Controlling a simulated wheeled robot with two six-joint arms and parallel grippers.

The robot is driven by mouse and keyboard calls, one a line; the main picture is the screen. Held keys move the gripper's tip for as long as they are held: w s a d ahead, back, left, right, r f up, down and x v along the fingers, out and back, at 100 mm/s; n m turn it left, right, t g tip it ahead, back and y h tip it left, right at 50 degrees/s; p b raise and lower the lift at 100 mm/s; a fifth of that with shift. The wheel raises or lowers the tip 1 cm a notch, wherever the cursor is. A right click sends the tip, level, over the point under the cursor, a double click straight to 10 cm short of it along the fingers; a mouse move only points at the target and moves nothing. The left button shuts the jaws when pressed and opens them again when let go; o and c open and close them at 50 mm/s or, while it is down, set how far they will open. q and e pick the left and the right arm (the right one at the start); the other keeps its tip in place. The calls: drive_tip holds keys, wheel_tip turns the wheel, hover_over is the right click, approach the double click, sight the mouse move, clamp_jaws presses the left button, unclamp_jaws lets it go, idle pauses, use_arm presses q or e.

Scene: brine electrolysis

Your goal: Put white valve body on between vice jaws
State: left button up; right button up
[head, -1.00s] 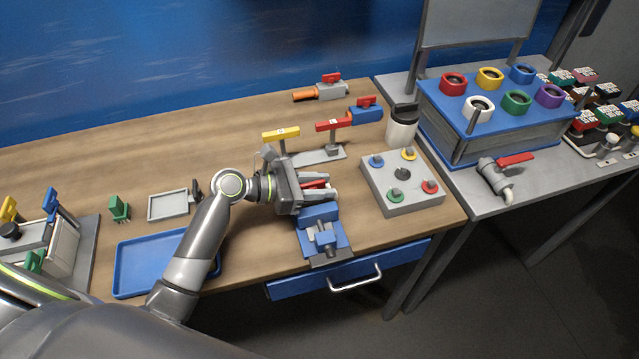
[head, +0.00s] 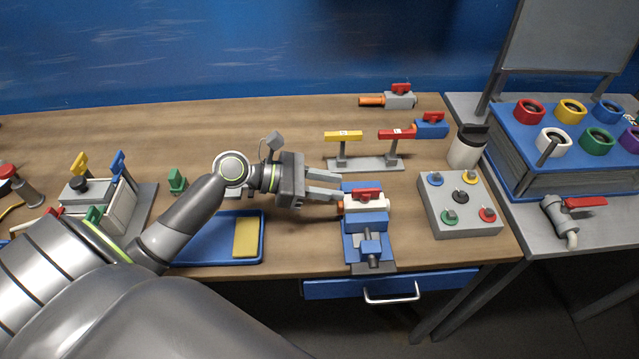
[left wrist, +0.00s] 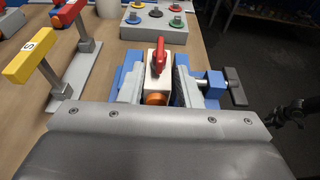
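The white valve body (head: 376,203), with a red handle and an orange end, lies between the blue jaws of the vice (head: 367,226). In the left wrist view the white valve body (left wrist: 152,80) sits between the vice jaws (left wrist: 183,62), its orange end towards me. I cannot tell whether both jaws touch it. My left gripper (head: 341,188) is just left of the vice, at the orange end. Its two fingers are apart, with nothing held between them; they also show in the left wrist view (left wrist: 158,92). My right gripper is not in view.
A rack with yellow and red handles (head: 367,164) stands behind the vice. A grey box with coloured knobs (head: 458,210) is to its right. A blue tray (head: 205,250) with a yellow sponge-like block is to its left. A blue drawer (head: 330,288) is below.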

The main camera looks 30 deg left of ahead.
use_arm(q)
drive_tip(key=shift+v, duration=1.05)
